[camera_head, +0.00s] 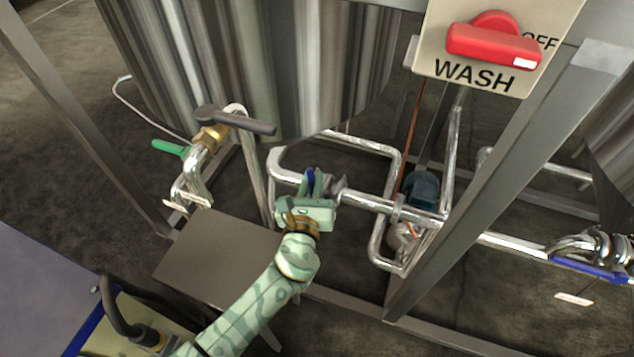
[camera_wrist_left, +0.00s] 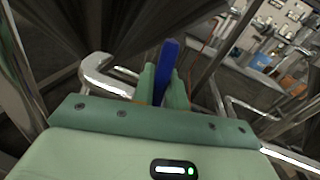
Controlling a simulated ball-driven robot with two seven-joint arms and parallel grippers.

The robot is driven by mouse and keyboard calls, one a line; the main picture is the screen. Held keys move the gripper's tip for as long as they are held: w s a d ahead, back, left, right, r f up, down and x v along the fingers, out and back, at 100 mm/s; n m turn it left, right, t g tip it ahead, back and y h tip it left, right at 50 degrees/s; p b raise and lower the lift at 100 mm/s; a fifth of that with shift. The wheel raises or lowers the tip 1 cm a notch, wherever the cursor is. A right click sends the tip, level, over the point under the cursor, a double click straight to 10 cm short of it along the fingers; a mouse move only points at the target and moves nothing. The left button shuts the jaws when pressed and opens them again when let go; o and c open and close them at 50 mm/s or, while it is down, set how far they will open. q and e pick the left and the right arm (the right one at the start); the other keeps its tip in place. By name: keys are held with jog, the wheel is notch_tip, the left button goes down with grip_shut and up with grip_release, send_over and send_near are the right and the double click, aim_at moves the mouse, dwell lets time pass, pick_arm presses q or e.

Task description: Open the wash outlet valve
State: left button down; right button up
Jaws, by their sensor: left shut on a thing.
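My left gripper (camera_head: 312,186) is shut on a blue valve handle (camera_head: 310,176) on the silver pipe below the large steel tank. In the left wrist view, the blue handle (camera_wrist_left: 167,62) stands between the two green fingers (camera_wrist_left: 165,88), its end showing beyond them. In the head view the handle points across the pipe's run. The valve body is mostly hidden by my gripper. No label shows on this valve. My right gripper is in neither view.
A sign reading WASH (camera_head: 475,75) carries a red switch at upper right. A brass valve (camera_head: 209,138) with a dark lever and a green handle stands left. Another blue lever (camera_head: 590,269) is far right. Frame posts (camera_head: 505,180) and pipes surround my arm. A grey plate (camera_head: 215,255) lies left.

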pick_arm(q)
jog(key=n, duration=0.1)
jog(key=a+n, duration=0.1)
jog(key=a, duration=0.1)
jog(key=shift+w+a+f+n+g, duration=0.1)
jog(key=shift+w+f+n+g, duration=0.2)
jog(key=shift+f+n, duration=0.1)
jog(key=c, duration=1.5)
grip_release()
jog(key=shift+o, duration=0.2)
jog(key=shift+r, duration=0.1)
